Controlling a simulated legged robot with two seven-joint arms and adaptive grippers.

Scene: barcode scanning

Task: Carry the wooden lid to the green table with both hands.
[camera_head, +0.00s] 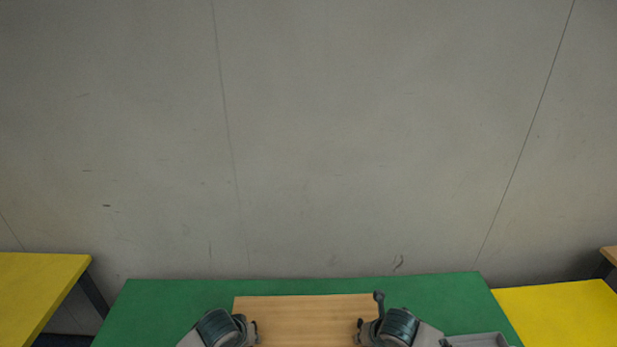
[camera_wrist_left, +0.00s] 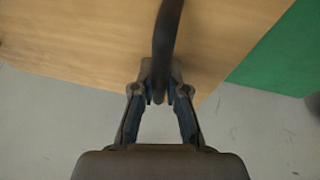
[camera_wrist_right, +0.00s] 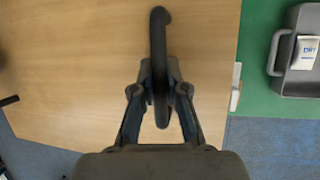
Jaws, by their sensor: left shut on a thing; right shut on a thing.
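The wooden lid (camera_head: 305,315) is a flat light-brown board in the lower middle of the head view, with the green table (camera_head: 165,300) behind and around it. My left gripper (camera_head: 252,330) is at the lid's left side. In the left wrist view my left gripper (camera_wrist_left: 160,95) is shut on a dark curved handle (camera_wrist_left: 168,40) of the lid. My right gripper (camera_head: 363,328) is at the lid's right side. In the right wrist view my right gripper (camera_wrist_right: 160,95) is shut on another dark handle (camera_wrist_right: 158,40). Whether the lid touches the table cannot be told.
A grey bin (camera_head: 478,341) stands right of my right gripper; it also shows in the right wrist view (camera_wrist_right: 295,75) with a white labelled packet (camera_wrist_right: 304,52) in it. Yellow tables (camera_head: 40,285) and (camera_head: 565,312) flank the green one. A grey wall (camera_head: 320,140) stands behind.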

